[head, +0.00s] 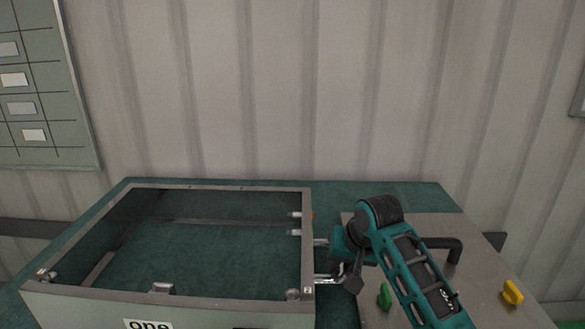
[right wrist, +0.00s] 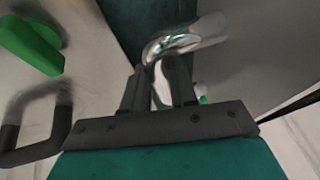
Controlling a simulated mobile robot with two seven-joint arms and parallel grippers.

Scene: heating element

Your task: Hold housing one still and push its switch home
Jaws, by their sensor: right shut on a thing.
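Housing one (head: 170,306) is an open, pale grey metal box with the label "one" on its front, at the left of the head view. A bent chrome bar (head: 328,279) stands out from its right side; it also shows in the right wrist view (right wrist: 188,40). My right gripper (right wrist: 160,82) is shut on this bar, just outside the housing's right wall. A dark piece at the bottom picture edge, right of the label, is cut off; I cannot tell if it is the switch. My left gripper is out of view.
The housing stands on a green bench top (head: 400,190). A grey plate (head: 480,265) at the right carries a black handle (head: 455,247), a green knob (head: 384,296) and a yellow knob (head: 512,292). A corrugated wall stands behind. Small metal fittings line the housing's inside.

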